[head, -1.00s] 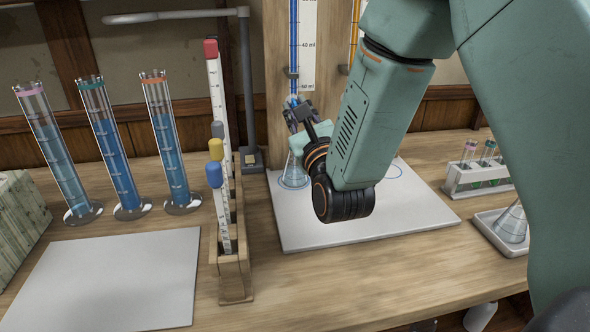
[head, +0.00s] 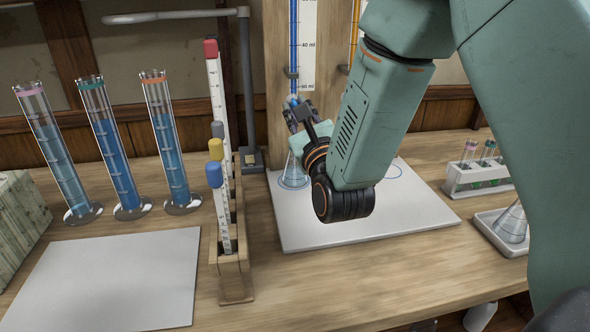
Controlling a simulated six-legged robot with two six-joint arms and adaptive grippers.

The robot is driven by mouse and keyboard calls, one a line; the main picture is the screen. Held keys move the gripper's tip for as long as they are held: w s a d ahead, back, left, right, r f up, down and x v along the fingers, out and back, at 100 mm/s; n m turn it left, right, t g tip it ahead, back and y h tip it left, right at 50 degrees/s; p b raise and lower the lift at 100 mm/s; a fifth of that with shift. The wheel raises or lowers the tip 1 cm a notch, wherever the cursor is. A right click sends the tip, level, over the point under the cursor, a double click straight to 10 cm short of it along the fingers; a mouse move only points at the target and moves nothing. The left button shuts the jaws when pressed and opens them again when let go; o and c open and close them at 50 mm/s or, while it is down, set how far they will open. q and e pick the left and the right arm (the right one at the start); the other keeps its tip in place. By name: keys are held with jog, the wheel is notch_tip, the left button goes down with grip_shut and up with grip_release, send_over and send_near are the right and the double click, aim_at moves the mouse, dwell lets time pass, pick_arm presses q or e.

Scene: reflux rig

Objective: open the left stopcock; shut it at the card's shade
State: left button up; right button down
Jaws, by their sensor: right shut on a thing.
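The left burette (head: 293,45), a thin tube with blue liquid, runs down the wooden back board beside a white scale. My right gripper (head: 297,112) is at its lower end and shut on the left stopcock, which is mostly hidden by the fingers. A conical flask (head: 292,175) stands under it on the white board; its liquid looks pale blue, and my gripper hides its neck. A second burette with orange liquid (head: 355,30) is to the right, partly behind my arm. The card is not clearly identifiable. My left gripper is out of view.
Several blue-filled cylinders (head: 115,155) stand at the left behind a white sheet (head: 110,280). A wooden rack (head: 233,265) holds coloured-top sticks. The white board (head: 300,235) is clear in front. A tube rack (head: 480,180) and a tray with a flask (head: 512,225) are at right.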

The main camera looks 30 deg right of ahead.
jog(key=shift+r, duration=0.35)
jog(key=n+y+p, duration=0.1)
jog(key=n, duration=0.3)
jog(key=shift+w+d+r+p, duration=0.1)
jog(key=shift+p, duration=0.25)
jog(key=n+y+p, duration=0.1)
jog(key=n, duration=0.2)
jog(key=shift+g+p, duration=0.3)
jog(key=shift+p, duration=0.05)
jog(key=shift+n, duration=0.5)
dwell(5.8)
